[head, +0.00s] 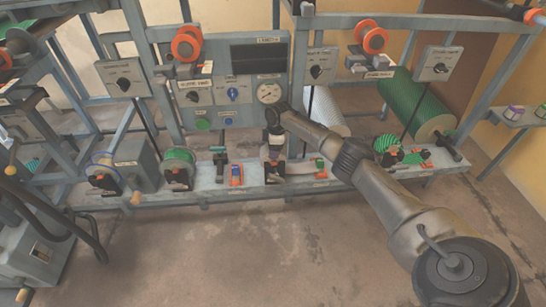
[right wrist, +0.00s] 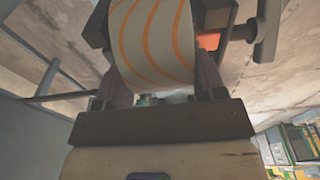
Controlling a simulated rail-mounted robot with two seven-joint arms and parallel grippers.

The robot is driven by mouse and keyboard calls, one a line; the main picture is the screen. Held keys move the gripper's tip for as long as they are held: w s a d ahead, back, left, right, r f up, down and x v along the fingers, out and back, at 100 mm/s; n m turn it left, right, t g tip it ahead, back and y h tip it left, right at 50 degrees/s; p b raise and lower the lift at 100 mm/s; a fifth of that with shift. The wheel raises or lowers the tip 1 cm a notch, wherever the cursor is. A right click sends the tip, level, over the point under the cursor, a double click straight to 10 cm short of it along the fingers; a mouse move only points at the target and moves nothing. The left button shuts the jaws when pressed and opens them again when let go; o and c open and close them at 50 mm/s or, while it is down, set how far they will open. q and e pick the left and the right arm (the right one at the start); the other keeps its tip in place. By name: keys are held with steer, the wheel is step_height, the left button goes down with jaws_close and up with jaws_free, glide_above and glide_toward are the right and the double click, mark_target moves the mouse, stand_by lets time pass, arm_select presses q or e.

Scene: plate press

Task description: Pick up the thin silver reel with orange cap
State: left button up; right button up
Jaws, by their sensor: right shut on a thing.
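My right arm reaches across the head view to the bench, and its gripper (head: 273,143) is over the middle of the bench shelf. In the right wrist view the right gripper (right wrist: 160,85) is shut on a pale silver reel (right wrist: 152,38) with curved orange stripes. The reel sits between the two fingers, with dark parts on both sides. An orange part (right wrist: 208,41) shows at its right; I cannot tell whether it is a cap. In the head view the gripper mostly hides the reel. My left gripper is not in view.
A green-wound reel (head: 179,160) and a bluish reel (head: 102,167) stand on holders at the left of the shelf. A striped green reel (head: 386,150) stands at the right. Orange reels (head: 187,43) hang above. A gauge panel (head: 232,95) is behind. The floor in front is clear.

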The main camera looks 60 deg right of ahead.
steer(key=c, duration=0.4)
steer(key=shift+r, duration=0.1)
